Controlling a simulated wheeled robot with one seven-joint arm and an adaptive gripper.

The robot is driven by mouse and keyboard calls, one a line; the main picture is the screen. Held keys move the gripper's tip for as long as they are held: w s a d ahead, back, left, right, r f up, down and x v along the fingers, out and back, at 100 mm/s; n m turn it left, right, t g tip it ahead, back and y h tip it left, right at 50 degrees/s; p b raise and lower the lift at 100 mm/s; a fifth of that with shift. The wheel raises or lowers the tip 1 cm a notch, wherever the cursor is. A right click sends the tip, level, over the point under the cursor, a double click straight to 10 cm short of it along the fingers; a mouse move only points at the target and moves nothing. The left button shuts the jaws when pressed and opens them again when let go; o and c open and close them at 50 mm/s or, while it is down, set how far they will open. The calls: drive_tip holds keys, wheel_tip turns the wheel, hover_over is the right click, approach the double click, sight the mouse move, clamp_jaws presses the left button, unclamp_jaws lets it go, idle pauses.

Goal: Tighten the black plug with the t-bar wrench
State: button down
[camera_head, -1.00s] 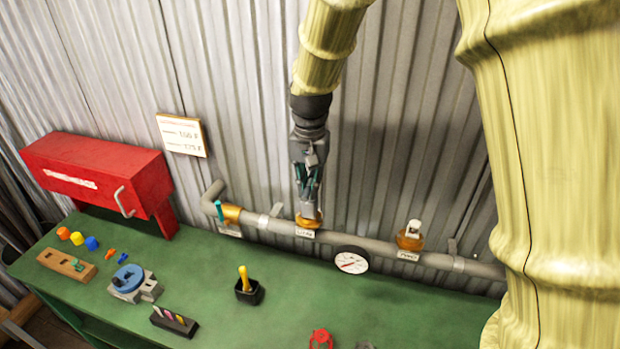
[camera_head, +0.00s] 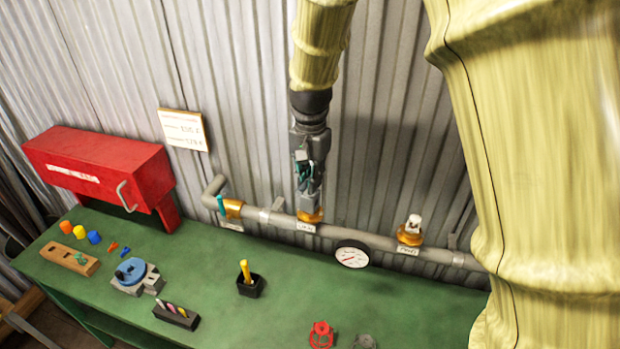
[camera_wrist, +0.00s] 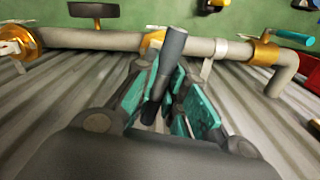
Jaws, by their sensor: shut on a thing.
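My gripper (camera_head: 308,182) points down at the middle brass fitting (camera_head: 309,216) on the grey wall pipe. In the wrist view, its teal-padded fingers (camera_wrist: 160,100) are closed on a dark grey bar, which I take to be the t-bar wrench (camera_wrist: 172,48). The bar lies tilted across the fingers, its rounded end toward the pipe. The wrench's lower part and the black plug are hidden behind the gripper, so I cannot tell how they meet. The brass fitting shows partly behind the bar in the wrist view (camera_wrist: 151,40).
The pipe (camera_head: 375,237) also carries a teal-handled valve (camera_head: 222,206), a round gauge (camera_head: 352,257) and a right brass fitting with a white top (camera_head: 411,232). A red box (camera_head: 95,165) stands left. A black holder (camera_head: 250,287) and small parts are on the green bench (camera_head: 215,262).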

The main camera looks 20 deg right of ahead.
drive_tip(key=shift+r, duration=0.15)
drive_tip(key=shift+r, duration=2.6)
drive_tip(key=shift+r, duration=0.2)
drive_tip(key=shift+r, duration=1.85)
drive_tip(key=shift+f, duration=0.1)
